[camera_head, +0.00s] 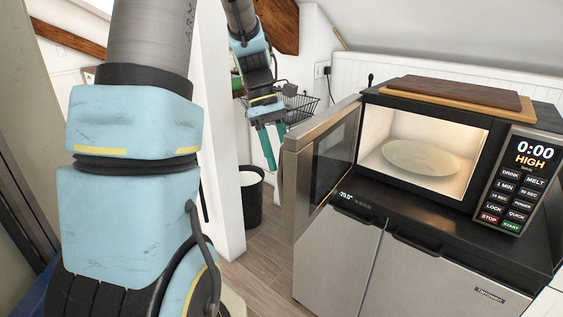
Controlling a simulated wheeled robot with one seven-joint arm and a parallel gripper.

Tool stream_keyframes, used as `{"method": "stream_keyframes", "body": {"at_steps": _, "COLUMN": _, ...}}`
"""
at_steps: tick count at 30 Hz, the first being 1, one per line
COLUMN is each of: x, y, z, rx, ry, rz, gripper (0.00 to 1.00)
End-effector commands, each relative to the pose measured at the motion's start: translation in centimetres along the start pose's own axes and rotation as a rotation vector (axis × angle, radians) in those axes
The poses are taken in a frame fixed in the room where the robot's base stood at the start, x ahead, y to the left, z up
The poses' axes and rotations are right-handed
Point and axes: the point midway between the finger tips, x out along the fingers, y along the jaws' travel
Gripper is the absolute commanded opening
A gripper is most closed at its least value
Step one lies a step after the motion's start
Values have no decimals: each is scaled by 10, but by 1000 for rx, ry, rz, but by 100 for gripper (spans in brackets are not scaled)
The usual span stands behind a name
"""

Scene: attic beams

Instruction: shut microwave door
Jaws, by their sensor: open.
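The microwave (372,101) stands on a low cabinet at the right, its lit cavity facing me. A round glass plate (420,156) is inside. The microwave door (292,190) is hinged at the left of the cavity and stands wide open, swung out toward me. Its dark window (335,150) faces the cavity side. My gripper (274,157) hangs left of the door with its teal fingers pointing down. It is open and empty, and it appears apart from the door, though depth is hard to judge. The control panel (513,180) reads 0:00 HIGH.
Wooden boards (455,92) lie on the microwave. The steel-fronted cabinet (335,252) has dark handles. A black bin (245,205) stands on the wooden floor below my gripper. A wire basket (303,105) is behind it. A white post (218,130) stands left of my gripper.

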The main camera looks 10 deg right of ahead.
Motion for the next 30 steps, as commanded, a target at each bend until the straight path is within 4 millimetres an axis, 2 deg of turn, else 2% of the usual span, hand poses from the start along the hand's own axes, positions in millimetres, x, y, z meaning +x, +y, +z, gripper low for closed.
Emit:
{"method": "stream_keyframes", "body": {"at_steps": 6, "x": 20, "y": 0, "z": 0, "rx": 0, "ry": 0, "rz": 1, "gripper": 52}}
{"method": "stream_keyframes", "body": {"at_steps": 16, "x": 24, "y": 0, "z": 0, "rx": 1, "ry": 0, "rz": 1, "gripper": 52}}
{"method": "stream_keyframes", "body": {"at_steps": 30, "x": 24, "y": 0, "z": 0, "rx": 1, "ry": 0, "rz": 1, "gripper": 0}}
